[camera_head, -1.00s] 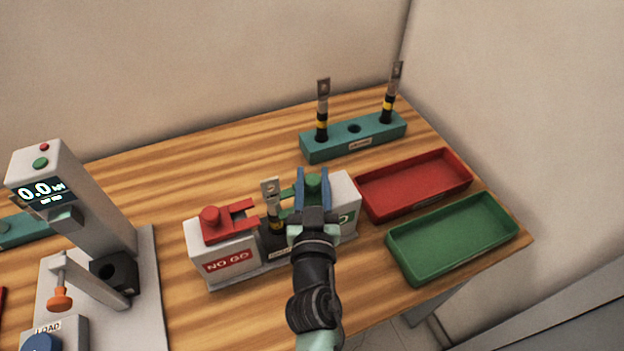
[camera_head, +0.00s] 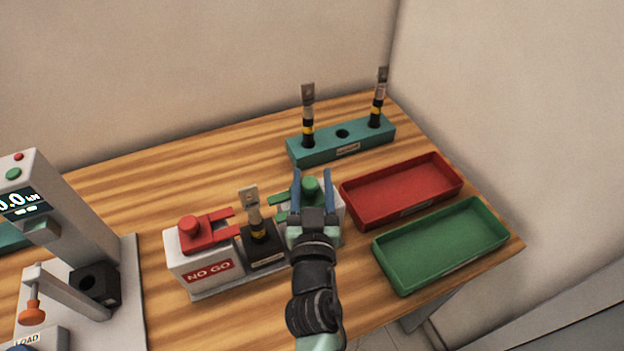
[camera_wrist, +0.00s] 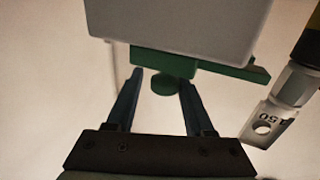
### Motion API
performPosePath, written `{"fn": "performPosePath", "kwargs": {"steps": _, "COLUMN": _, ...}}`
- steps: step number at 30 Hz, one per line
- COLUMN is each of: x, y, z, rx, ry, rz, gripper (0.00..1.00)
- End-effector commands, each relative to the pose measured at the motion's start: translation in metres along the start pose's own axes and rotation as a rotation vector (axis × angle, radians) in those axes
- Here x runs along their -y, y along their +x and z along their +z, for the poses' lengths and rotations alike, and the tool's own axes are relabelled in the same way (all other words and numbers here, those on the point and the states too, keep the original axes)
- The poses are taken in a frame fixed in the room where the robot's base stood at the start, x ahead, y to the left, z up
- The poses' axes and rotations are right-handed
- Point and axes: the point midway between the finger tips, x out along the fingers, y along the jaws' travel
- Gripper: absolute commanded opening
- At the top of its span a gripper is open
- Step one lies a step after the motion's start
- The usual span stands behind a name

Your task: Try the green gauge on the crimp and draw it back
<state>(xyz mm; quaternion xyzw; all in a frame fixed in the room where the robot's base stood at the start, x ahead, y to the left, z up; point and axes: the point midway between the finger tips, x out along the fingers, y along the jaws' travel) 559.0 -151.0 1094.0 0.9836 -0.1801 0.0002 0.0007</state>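The green gauge (camera_head: 309,185) has a round knob and prongs pointing left, and lies on the white block at the right end of the gauge stand. The crimped piece (camera_head: 250,200) stands upright in the stand's black middle holder. The prongs end a little right of it, apart. My gripper (camera_head: 313,176) reaches over the block with one finger on each side of the knob. In the wrist view, the gauge (camera_wrist: 168,65) shows beneath the pale block, its knob between the spread fingers with a gap at the left finger. The metal lug (camera_wrist: 268,123) is at right.
The red NO GO gauge (camera_head: 205,232) sits on the stand's left block. A red tray (camera_head: 352,205) and a green tray (camera_head: 386,266) lie to the right. A teal rack (camera_head: 372,140) behind holds two upright pieces. A press (camera_head: 70,220) stands at left.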

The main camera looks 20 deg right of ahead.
Motion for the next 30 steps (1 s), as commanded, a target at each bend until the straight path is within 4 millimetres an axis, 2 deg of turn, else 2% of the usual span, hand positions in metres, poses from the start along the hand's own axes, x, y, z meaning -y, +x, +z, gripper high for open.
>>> {"fn": "performPosePath", "kwargs": {"steps": 8, "x": 0.001, "y": -0.009, "z": 0.003, "rx": 0.001, "ry": 0.0, "rz": -0.002, "gripper": 0.52}}
{"fn": "performPosePath", "kwargs": {"steps": 24, "x": 0.0, "y": -0.103, "z": 0.004, "rx": 0.002, "ry": 0.0, "rz": 0.0, "gripper": 0.52}}
{"fn": "performPosePath", "kwargs": {"steps": 30, "x": 0.0, "y": -0.124, "z": 0.002, "rx": 0.001, "ry": -0.001, "rz": 0.001, "gripper": 0.52}}
